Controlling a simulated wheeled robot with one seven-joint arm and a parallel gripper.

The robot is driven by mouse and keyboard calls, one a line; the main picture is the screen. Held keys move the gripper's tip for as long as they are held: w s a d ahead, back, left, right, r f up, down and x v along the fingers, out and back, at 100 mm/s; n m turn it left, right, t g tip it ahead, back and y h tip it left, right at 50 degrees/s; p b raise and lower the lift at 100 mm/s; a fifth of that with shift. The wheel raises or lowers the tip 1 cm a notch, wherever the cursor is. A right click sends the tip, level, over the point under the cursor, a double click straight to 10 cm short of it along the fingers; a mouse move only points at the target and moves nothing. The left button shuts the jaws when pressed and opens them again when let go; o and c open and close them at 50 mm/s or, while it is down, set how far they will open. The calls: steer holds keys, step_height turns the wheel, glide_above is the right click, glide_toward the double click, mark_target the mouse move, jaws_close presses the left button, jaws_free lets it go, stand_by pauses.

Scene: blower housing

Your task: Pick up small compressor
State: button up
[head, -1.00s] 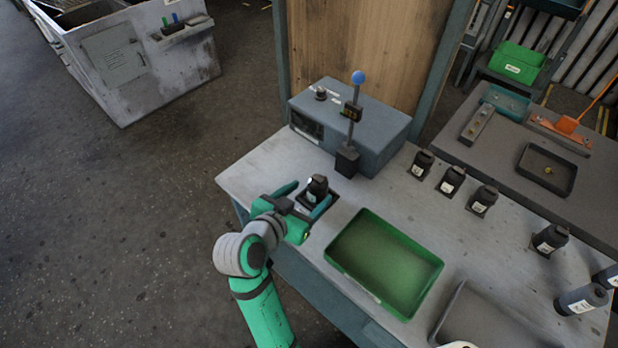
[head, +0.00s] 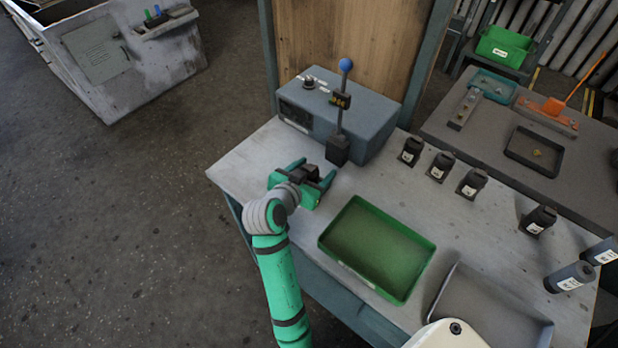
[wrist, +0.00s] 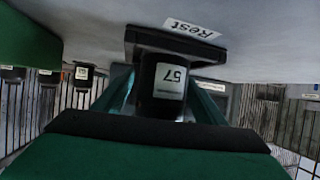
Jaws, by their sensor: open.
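A small dark cylinder, which looks like the small compressor (head: 303,174), stands on the near left part of the bench. In the wrist view the small compressor (wrist: 164,84) bears a white label reading 57 and sits on a dark square base (wrist: 175,42), next to a "Rest" label on the bench. My gripper (head: 314,170) is open, with one teal finger on each side of the cylinder. In the wrist view my gripper (wrist: 162,88) has it between the fingers; whether they touch it I cannot tell. In the head view my gripper partly hides it.
A grey box (head: 365,118) with a blue-knobbed lever (head: 341,105) stands just behind. A green tray (head: 412,285) and a grey tray (head: 520,325) lie to the right. Several dark labelled cylinders (head: 441,166) stand along the bench's right side. Open floor lies left.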

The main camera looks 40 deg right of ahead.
steer(key=shift+w, duration=0.1)
steer(key=c, duration=1.2)
jaws_close()
steer(key=shift+r, duration=0.1)
